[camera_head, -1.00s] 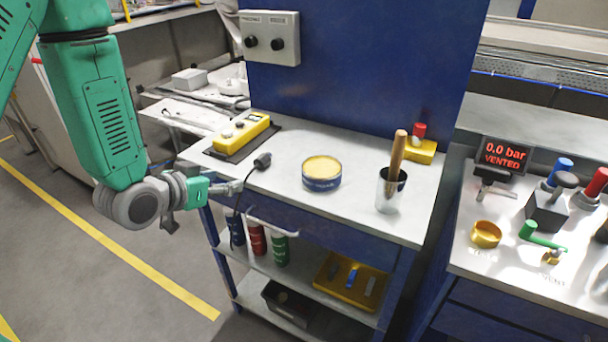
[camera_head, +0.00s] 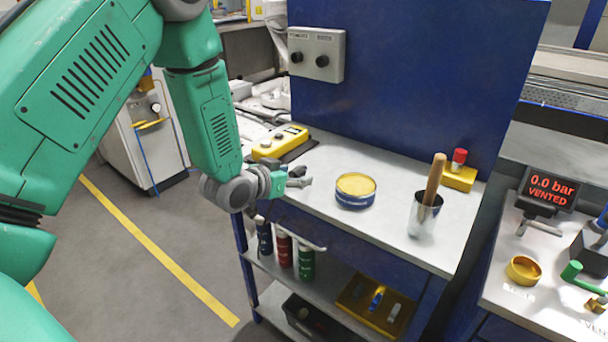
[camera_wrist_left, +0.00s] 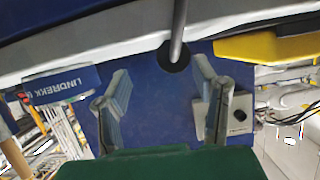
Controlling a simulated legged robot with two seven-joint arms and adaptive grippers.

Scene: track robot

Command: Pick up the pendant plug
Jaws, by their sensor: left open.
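The pendant plug (camera_wrist_left: 173,57) seems to be the dark round piece in the left wrist view, with a grey cable running from it to the picture's top edge. It lies in front of my left gripper (camera_wrist_left: 160,98), between the directions of its two spread fingers. In the head view my left gripper (camera_head: 301,178) is over the bench's left front part and hides most or all of the plug. The gripper is open and holds nothing that I can see. The yellow pendant (camera_head: 279,142) lies on a dark mat behind it. My right gripper is out of view.
A blue and yellow tin (camera_head: 355,191) stands right of the gripper on the bench (camera_head: 388,225). A metal cup (camera_head: 424,218) with a wooden handle and a yellow block with a red knob (camera_head: 459,172) stand further right. A blue panel (camera_head: 410,70) rises behind.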

